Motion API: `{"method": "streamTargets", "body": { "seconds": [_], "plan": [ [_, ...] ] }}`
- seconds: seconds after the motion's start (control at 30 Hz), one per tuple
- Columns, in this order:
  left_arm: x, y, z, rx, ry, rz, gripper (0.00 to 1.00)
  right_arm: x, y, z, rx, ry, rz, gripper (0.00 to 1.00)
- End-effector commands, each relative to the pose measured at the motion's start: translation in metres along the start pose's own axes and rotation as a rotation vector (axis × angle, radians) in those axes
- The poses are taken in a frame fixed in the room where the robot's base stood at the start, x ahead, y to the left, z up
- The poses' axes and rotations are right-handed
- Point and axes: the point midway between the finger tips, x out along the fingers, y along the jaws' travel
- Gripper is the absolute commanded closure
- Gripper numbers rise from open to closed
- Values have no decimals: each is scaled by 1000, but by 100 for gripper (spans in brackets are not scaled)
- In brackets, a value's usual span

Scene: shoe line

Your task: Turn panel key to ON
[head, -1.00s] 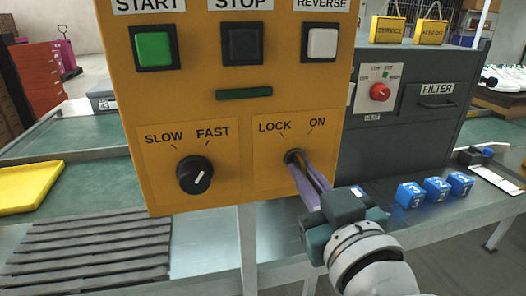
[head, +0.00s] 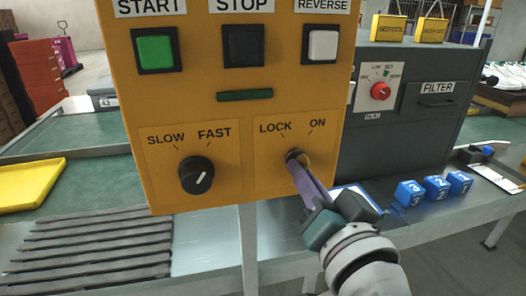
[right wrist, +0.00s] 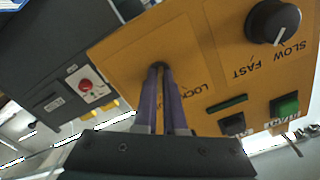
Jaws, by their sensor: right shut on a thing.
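The yellow control panel (head: 230,120) carries a key switch (head: 304,157) at its lower right, under the printed words LOCK and ON. My right gripper (head: 296,160) comes up from the lower right, with its purple fingers shut on the panel key at the switch. The fingers cover the key, so its exact angle is hidden. In the right wrist view the two fingertips (right wrist: 159,72) meet at the switch, beside the LOCK label (right wrist: 189,90). My left gripper is not in view.
The SLOW/FAST knob (head: 196,175) sits left of the key switch. The START button (head: 155,49), STOP button (head: 242,46) and REVERSE button (head: 322,43) are above. Blue numbered cubes (head: 436,188) stand on the bench to the right, near the grey FILTER cabinet (head: 420,125).

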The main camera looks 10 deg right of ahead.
Motion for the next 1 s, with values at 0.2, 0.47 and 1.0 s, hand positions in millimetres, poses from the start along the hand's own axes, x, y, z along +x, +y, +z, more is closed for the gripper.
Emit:
{"method": "streamTargets", "body": {
  "seconds": [0.2,0.47,1.0],
  "plan": [
    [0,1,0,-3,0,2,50,0,-1,-1,35,2,-1,100],
    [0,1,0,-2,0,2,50,0,-1,-1,40,2,-1,100],
    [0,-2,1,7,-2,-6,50,0,0,0,38,1,0,62]
  ]
}}
